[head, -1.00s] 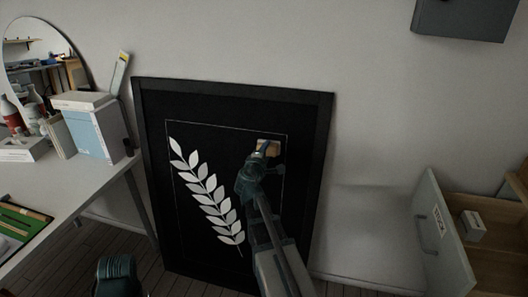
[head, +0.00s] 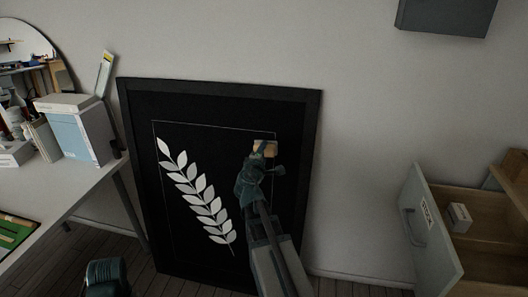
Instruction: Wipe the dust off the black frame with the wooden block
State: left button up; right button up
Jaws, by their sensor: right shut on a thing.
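The black frame (head: 222,90) leans against the wall in the head view, with a white leaf print (head: 196,192) inside it. My right gripper (head: 262,158) is in front of the frame's upper right part, shut on the wooden block (head: 266,147). The block's tan face shows just above the fingers, near the upper right corner of the thin inner line. I cannot tell whether the block touches the frame. My right arm hides the frame's lower right part. No dust can be made out on the frame. Part of my left arm shows at the bottom left; its jaws are not in view.
A white desk (head: 75,186) with books, a blue-white box (head: 82,136) and a round mirror (head: 30,50) stands at left. An open drawer (head: 432,232) with a small white box (head: 458,217) is at right. A grey box (head: 446,14) hangs on the wall above.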

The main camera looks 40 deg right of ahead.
jog(key=shift+p+v, duration=0.35)
jog(key=shift+v, duration=2.25)
jog(key=shift+a, duration=0.1)
jog(key=shift+v, duration=1.4)
